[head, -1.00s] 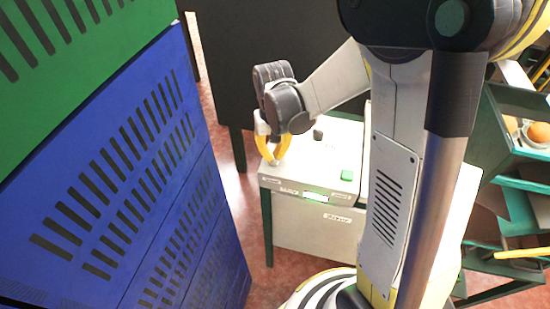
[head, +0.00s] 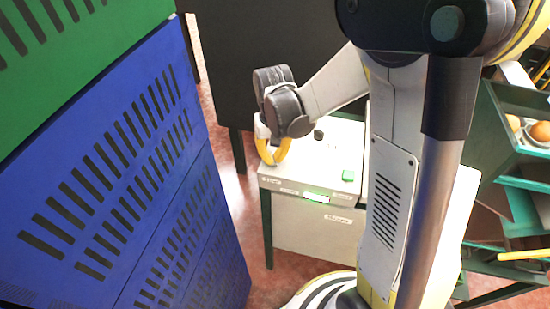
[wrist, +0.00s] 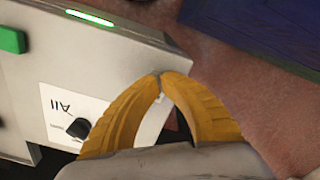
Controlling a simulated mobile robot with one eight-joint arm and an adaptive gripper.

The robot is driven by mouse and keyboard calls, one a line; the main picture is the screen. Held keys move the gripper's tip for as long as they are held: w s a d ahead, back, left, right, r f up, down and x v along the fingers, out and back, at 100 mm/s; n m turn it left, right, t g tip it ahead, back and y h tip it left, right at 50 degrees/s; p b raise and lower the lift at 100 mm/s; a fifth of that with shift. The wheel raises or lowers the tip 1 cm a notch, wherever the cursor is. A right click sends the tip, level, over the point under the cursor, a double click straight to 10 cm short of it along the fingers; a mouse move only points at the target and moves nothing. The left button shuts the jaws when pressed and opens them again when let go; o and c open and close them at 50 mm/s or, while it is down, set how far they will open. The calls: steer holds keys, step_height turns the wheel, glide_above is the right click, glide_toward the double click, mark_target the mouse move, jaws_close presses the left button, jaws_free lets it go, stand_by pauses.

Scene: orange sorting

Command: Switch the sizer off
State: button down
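The sizer is a pale box (head: 312,226) on dark legs in the middle of the head view. Its green button (head: 348,176) and lit green strip (head: 316,197) are at the front. In the wrist view, the green button (wrist: 12,40) is at the left edge and the strip (wrist: 90,17) is lit. My gripper (head: 273,161) is over the box's left end. In the wrist view, the yellow fingertips (wrist: 160,76) meet, with nothing seen held. The knob is partly hidden behind a finger.
Tall blue crates (head: 110,190) with a green one (head: 90,35) on top stand close at the left. A dark panel (head: 225,60) is behind the sizer. At the right, a green rack (head: 505,160) holds oranges (head: 540,131). Red floor shows between the crates and sizer.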

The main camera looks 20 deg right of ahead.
steer(key=shift+f, duration=0.4)
steer(key=shift+r, duration=0.1)
steer(key=shift+r+p, duration=2.2)
steer(key=shift+r, duration=1.25)
